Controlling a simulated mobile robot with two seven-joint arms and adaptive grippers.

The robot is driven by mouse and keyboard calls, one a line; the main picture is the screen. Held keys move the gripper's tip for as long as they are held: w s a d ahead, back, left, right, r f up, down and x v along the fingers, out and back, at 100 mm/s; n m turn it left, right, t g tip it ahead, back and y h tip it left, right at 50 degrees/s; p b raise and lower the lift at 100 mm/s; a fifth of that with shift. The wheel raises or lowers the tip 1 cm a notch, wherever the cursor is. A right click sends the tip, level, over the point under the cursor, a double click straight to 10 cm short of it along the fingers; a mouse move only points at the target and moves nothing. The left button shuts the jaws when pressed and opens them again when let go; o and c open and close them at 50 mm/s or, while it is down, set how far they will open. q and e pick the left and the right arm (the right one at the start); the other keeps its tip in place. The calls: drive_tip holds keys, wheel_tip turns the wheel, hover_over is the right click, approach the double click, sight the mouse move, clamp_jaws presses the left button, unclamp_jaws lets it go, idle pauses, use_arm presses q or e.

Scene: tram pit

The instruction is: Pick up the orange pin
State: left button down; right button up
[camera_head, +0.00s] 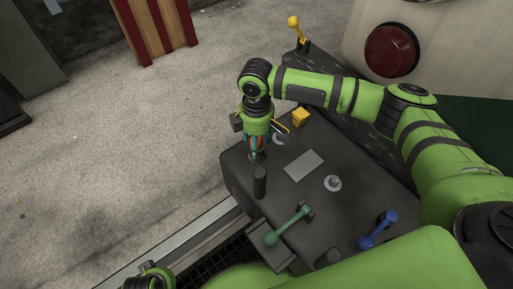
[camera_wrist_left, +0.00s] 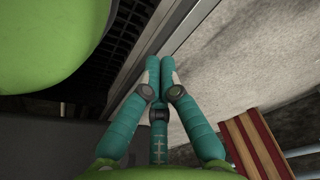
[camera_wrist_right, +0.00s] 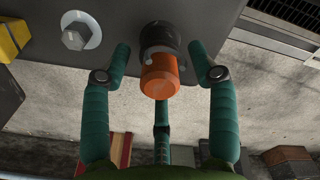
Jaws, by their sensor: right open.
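The orange pin (camera_wrist_right: 160,78) sits in a dark round socket on the console's side, as the right wrist view shows. Its free end points toward my right gripper (camera_wrist_right: 161,60). The gripper's teal fingers are open, one on each side of the pin and apart from it; a third finger is below. In the head view my right gripper (camera_head: 257,150) is at the console's far left edge and largely hides the pin. My left gripper (camera_wrist_left: 160,60) has its fingertips together, with nothing seen between them.
The dark console (camera_head: 235,165) carries a green lever (camera_head: 288,225), a blue lever (camera_head: 379,229), a yellow block (camera_head: 300,117) and a bolt (camera_head: 333,183). A yellow-knobbed lever (camera_head: 296,28) stands behind. A red-striped board (camera_head: 158,28) is at the back. The concrete floor (camera_head: 110,150) is open at left.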

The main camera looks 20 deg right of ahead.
clamp_jaws()
use_arm(q)
drive_tip(key=shift+r, duration=0.1)
